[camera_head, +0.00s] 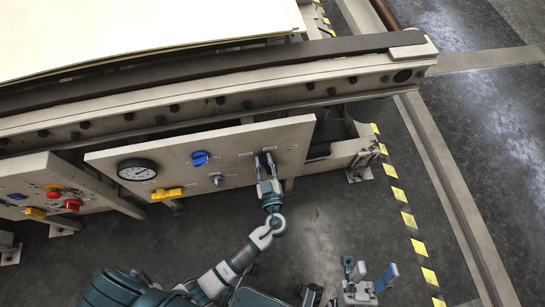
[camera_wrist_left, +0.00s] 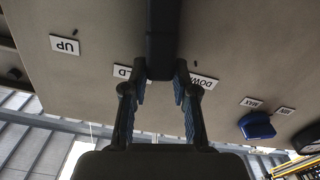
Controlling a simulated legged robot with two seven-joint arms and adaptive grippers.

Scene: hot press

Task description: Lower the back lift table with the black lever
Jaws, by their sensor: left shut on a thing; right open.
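The black lever (camera_wrist_left: 162,40) is on the beige control panel (camera_head: 225,148), and it also shows in the head view (camera_head: 265,160), partly covered by my fingers. My left gripper (camera_head: 266,174) is shut on the lever; in the left wrist view its two blue-padded fingers (camera_wrist_left: 160,88) sit on either side of the lever's end. Upside-down labels there read UP (camera_wrist_left: 64,45) and DOWN (camera_wrist_left: 203,81), with a partly hidden label (camera_wrist_left: 122,71) between them. My right gripper (camera_head: 368,280) is open and empty, low over the floor, away from the panel.
The panel also carries a gauge (camera_head: 137,169), a blue knob (camera_head: 200,158) and a yellow handle (camera_head: 167,194). A second panel with red buttons (camera_head: 72,204) stands at the left. A steel beam (camera_head: 230,100) with a pale sheet (camera_head: 130,30) runs above. Floor (camera_head: 330,215) right of my left arm is clear.

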